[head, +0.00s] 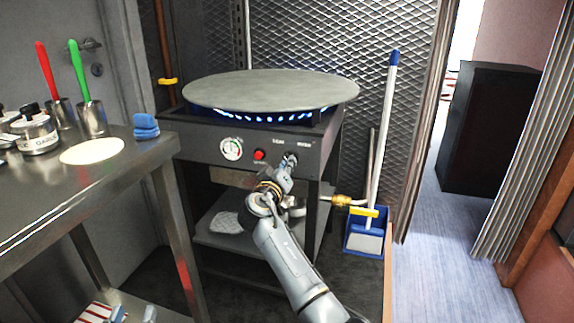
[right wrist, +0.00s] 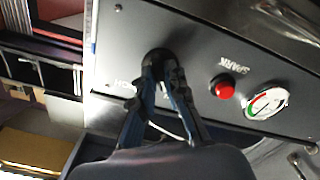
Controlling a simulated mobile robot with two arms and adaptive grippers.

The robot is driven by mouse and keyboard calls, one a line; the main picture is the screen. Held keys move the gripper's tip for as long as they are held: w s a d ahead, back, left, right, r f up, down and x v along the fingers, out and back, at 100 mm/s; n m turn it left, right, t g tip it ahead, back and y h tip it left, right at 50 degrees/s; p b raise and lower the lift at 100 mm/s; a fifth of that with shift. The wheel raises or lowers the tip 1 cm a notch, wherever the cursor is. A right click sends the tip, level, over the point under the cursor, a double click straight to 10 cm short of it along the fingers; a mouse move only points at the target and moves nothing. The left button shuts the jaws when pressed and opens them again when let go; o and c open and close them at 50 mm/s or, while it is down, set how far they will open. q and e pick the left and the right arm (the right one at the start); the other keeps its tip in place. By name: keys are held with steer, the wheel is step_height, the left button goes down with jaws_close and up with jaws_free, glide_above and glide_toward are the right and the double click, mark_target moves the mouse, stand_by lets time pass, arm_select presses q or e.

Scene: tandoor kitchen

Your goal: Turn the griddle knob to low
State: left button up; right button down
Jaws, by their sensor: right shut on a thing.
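The round griddle (head: 270,90) sits on a dark stove body (head: 205,145) with blue flames lit beneath it. My right gripper (head: 290,162) is at the right part of the front panel, shut on the griddle knob. In the right wrist view, the fingertips of my right gripper (right wrist: 162,68) close around the dark knob (right wrist: 156,54), which is mostly hidden by them. Its pointer direction cannot be made out. White lettering beside the knob is partly covered. A red spark button (head: 259,155) and a round gauge (head: 231,149) are left of the knob. My left gripper is not in view.
A steel table (head: 60,205) at left holds cups with red and green-handled tools, a flat dough round (head: 92,151) and blue folded cloths or sponges (head: 146,125). A yellow-handled gas valve (head: 363,211) and a blue dustpan (head: 366,232) stand right of the stove. Floor is open further right.

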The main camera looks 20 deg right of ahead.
steer(key=shift+r, duration=0.2)
steer(key=c, duration=1.4)
jaws_free()
steer(key=shift+f, duration=0.1)
steer(key=shift+o, duration=0.2)
steer(key=v, duration=1.2)
steer(key=shift+f, duration=0.1)
